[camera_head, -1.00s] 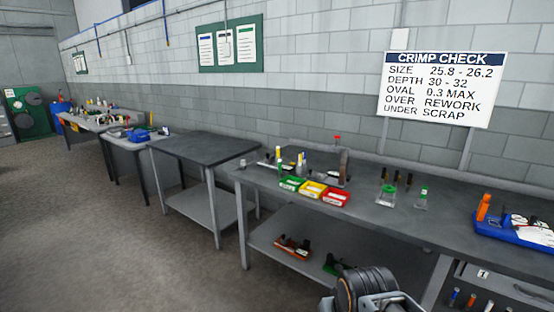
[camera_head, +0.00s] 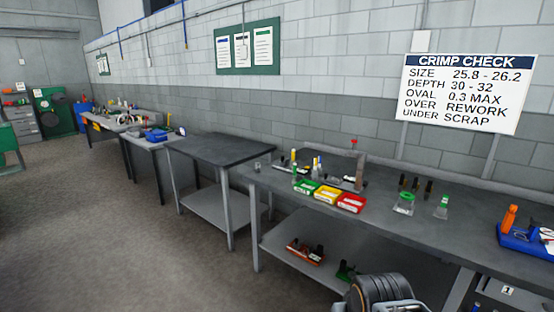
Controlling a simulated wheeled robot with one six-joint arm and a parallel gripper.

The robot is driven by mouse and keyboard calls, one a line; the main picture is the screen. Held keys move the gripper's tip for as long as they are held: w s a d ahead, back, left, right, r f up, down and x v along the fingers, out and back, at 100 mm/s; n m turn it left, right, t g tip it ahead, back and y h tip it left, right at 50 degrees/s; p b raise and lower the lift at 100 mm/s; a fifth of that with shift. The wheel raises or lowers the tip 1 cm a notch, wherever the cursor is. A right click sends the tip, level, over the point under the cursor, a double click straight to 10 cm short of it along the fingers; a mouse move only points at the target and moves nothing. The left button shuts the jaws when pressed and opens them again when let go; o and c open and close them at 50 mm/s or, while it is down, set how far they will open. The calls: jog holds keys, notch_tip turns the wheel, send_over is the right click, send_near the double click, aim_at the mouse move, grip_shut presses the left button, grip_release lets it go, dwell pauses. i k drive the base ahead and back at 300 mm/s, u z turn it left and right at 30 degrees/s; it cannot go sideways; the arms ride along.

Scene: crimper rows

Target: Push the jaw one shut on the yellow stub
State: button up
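On the nearer bench, small upright pieces with coloured tops, including a yellow one (camera_head: 315,164), stand behind the coloured bins. A tall grey upright piece (camera_head: 360,172) stands to their right, by a low fixture. I cannot tell which part is jaw one, or whether the yellow piece is the yellow stub. A dark round part with a metal bracket (camera_head: 382,292) shows at the bottom edge, likely part of my own arm. My gripper's fingers are not in view.
Green, yellow and red bins (camera_head: 328,194) sit at the front of the nearer bench (camera_head: 440,232). A blue tray (camera_head: 524,240) lies at right. A bare table (camera_head: 212,149) stands left of it. A crimp check sign (camera_head: 462,93) hangs behind. The floor (camera_head: 120,235) at left is open.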

aim_at(283, 164)
jog(key=u, duration=0.4)
jog(key=i, duration=1.8)
jog(key=u, duration=0.25)
jog(key=i, duration=2.1)
jog(key=z, duration=0.35)
